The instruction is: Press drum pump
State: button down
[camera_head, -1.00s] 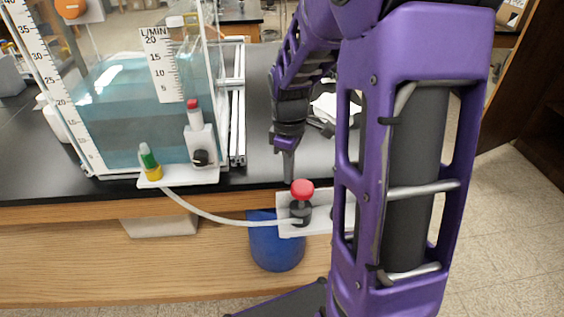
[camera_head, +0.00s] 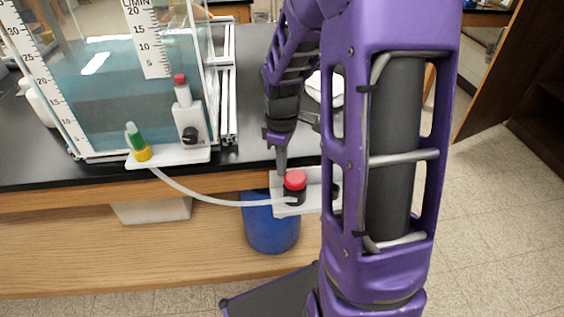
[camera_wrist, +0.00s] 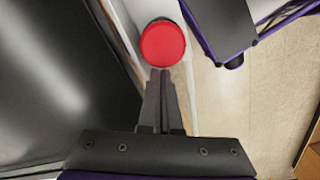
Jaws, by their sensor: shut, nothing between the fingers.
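The drum pump has a red round knob (camera_head: 295,180) on a black body (camera_head: 294,196), mounted on a white plate (camera_head: 290,209) at the bench's front edge. In the head view the knob sits low, close to the black body. The knob also shows in the wrist view (camera_wrist: 163,44), just beyond my fingertips. My gripper (camera_head: 281,172) is shut and empty, pointing down. Its tips are at the knob's upper left in the head view. I cannot tell whether they touch it. A blue drum (camera_head: 270,229) hangs below the plate.
A clear tank of blue liquid (camera_head: 105,85) stands at the left on the black bench (camera_head: 40,168). A white hose (camera_head: 205,199) runs from a valve plate (camera_head: 170,158) to the pump. My own arm covers the right side of the plate.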

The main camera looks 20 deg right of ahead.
jog(key=shift+s, duration=0.1)
notch_tip(320, 180, up, 13)
jog(key=w+a+p, duration=0.2)
jog(key=p, duration=0.1)
jog(key=shift+p, duration=0.4)
jog(key=shift+w+f, duration=0.1)
dwell(2.9)
jog(key=s+a+r+n+p, duration=0.1)
jog(key=s+a+r+n, duration=0.1)
jog(key=r+n, duration=0.3)
jog(key=shift+s+n+h+p, duration=0.3)
jog(key=shift+s+n, duration=0.3)
jog(key=shift+n, duration=0.5)
